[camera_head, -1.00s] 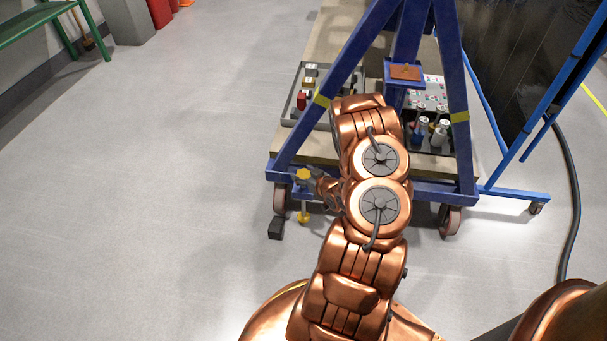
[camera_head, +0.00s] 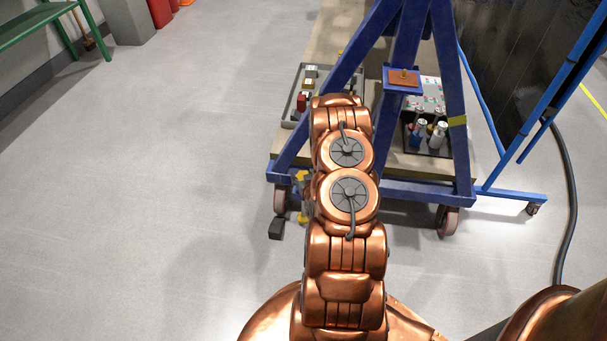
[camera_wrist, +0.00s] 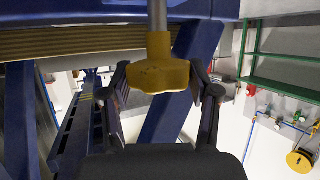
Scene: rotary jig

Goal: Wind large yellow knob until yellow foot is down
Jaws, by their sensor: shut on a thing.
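The large yellow knob (camera_wrist: 158,77) sits between my gripper's two dark fingers (camera_wrist: 159,68) in the wrist view. My gripper is shut on it. A metal rod (camera_wrist: 157,18) runs from the knob to the top of that picture. In the head view the knob (camera_head: 301,177) shows in part at the left front corner of the blue frame, just left of my arm. Below it a small part of the yellow foot (camera_head: 303,218) shows. My arm hides the gripper's grip and some of the foot there. I cannot tell whether the foot touches the floor.
The blue frame (camera_head: 420,189) stands on wheels (camera_head: 447,219); a dark block (camera_head: 276,229) lies by the left one. Trays of parts (camera_head: 292,103) rest on its deck. A black hose (camera_head: 572,190) lies at right. The floor at left is clear.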

